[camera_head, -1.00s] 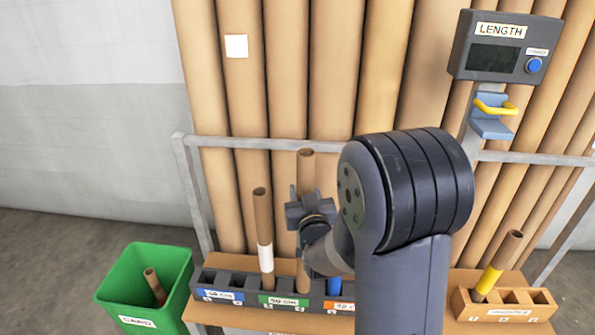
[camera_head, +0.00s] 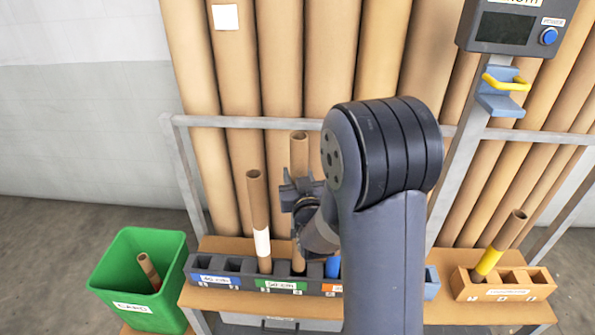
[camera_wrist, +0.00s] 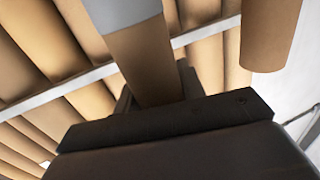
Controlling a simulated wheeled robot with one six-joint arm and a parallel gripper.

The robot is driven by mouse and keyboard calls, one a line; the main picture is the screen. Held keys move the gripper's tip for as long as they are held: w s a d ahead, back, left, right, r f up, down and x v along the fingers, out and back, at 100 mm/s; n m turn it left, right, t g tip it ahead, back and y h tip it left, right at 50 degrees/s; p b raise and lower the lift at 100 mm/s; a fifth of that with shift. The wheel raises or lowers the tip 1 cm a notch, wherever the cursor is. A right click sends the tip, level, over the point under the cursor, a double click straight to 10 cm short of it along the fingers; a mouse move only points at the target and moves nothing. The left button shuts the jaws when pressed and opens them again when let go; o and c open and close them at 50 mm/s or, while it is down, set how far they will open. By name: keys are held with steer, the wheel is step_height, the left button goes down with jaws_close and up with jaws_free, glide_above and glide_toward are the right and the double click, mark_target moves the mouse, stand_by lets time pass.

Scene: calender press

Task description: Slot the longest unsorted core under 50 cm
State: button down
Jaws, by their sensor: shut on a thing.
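My gripper (camera_head: 301,188) is shut on a brown cardboard core (camera_head: 299,150) that stands upright above the dark slotted rack (camera_head: 234,265). The core's lower part shows below the jaws at a slot in or beside the green "50 cm" section; I cannot tell how deep it sits. The held core also fills the upper middle of the wrist view (camera_wrist: 146,65), with a pale grey area at the picture's top. A core with a white band (camera_head: 258,205) stands left of my gripper in the "50 cm" section. A yellow-banded core (camera_head: 488,261) leans in the orange slotted holder (camera_head: 480,293) at right.
A green bin (camera_head: 120,275) at left holds a short core (camera_head: 149,270). A blue object (camera_head: 333,267) shows in the rack, partly behind my arm. Large tubes and a grey rail (camera_head: 240,122) stand behind. A length gauge (camera_head: 512,30) with a yellow-topped blue cradle is at upper right.

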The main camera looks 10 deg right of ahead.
step_height(320, 180, down, 6)
steer(key=b, duration=0.7)
steer(key=shift+f+b, duration=0.25)
steer(key=shift+b, duration=0.15)
steer(key=shift+f+b, duration=2.3)
steer(key=shift+b, duration=0.4)
steer(key=c, duration=0.8)
jaws_free()
steer(key=s, duration=1)
steer(key=shift+s+a, duration=0.3)
steer(key=shift+s, duration=0.1)
steer(key=shift+w, duration=0.1)
